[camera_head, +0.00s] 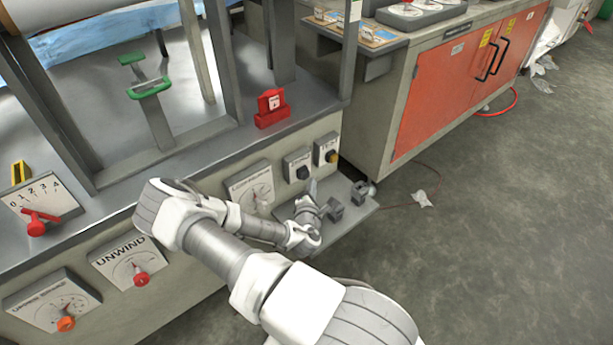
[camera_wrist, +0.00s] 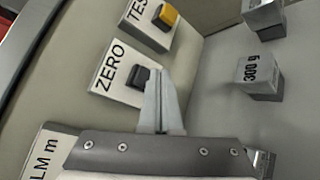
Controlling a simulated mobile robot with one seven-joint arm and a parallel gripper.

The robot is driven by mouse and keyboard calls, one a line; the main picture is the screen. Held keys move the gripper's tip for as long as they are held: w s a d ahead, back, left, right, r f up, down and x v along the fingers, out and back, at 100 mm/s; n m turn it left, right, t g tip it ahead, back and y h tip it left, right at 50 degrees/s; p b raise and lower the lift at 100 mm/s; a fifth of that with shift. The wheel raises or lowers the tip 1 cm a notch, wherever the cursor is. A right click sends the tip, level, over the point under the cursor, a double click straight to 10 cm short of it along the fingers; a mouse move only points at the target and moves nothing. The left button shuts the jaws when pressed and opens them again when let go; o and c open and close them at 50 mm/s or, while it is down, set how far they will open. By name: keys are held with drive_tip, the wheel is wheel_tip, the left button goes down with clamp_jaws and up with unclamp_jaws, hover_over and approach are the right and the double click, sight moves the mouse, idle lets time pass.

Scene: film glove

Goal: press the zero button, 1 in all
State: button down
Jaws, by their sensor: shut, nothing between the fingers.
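The zero button is a dark button (camera_wrist: 140,77) on a white panel marked ZERO (camera_wrist: 112,70) in the wrist view. In the head view the same dark button (camera_head: 303,172) shows on the front of the machine. My gripper (camera_wrist: 155,72) is shut and empty, its tips overlapping the right side of the button in the wrist view. I cannot tell whether they touch it. In the head view my gripper (camera_head: 312,184) points up just below the button panel.
A yellow button (camera_wrist: 166,15) marked TEST sits beside the zero panel. Metal weights stand on the shelf to the right, one marked 300 g (camera_wrist: 259,76). A dial panel (camera_head: 249,186) is left of the button. Red cabinet doors (camera_head: 465,80) stand further right.

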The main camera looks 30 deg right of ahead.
drive_tip(key=shift+s+d, duration=0.2)
drive_tip(key=shift+s, duration=2.35)
